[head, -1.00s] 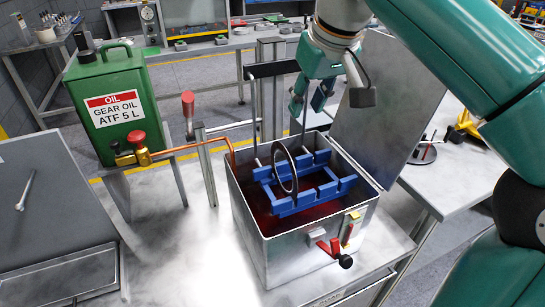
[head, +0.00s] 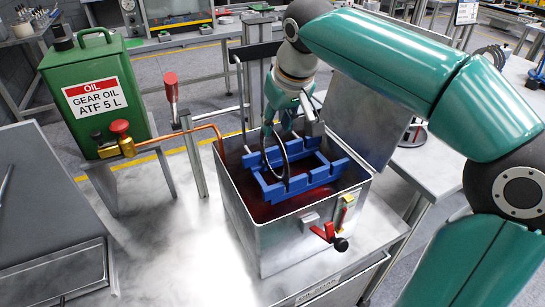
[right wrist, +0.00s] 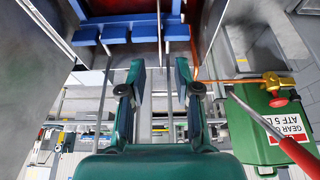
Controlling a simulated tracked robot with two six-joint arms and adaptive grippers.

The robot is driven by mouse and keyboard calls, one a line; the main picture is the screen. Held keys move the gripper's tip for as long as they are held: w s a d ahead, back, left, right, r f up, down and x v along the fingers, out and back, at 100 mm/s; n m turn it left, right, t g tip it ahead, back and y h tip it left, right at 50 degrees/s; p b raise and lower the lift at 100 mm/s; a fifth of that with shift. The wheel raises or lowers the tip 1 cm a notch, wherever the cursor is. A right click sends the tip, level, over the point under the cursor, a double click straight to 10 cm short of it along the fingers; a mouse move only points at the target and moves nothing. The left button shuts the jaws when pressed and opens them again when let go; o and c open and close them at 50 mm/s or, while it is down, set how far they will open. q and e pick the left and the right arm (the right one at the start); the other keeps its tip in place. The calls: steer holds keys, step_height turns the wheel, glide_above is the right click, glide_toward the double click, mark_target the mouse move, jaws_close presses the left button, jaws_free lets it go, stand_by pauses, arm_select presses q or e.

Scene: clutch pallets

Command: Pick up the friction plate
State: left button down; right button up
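The friction plate, a dark thin ring (head: 287,168), stands on edge in a blue rack (head: 310,178) inside an open metal tank (head: 262,240) holding reddish oil. My right gripper (head: 279,126) reaches down over the tank, its fingers at the upper part of the ring. In the head view the fingers overlap the ring's top, and contact cannot be told. My left gripper is not in view.
A green oil can (head: 100,88) stands left of the tank, with a brass valve (head: 125,146) and copper pipe (head: 190,135) running to the tank. A red-handled lever (head: 171,86) rises beside it. The tank's raised lid (head: 365,125) is at right.

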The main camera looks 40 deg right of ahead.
mark_target(274, 131)
steer(key=x, duration=0.4)
steer(key=shift+w+f, duration=0.15)
jaws_close()
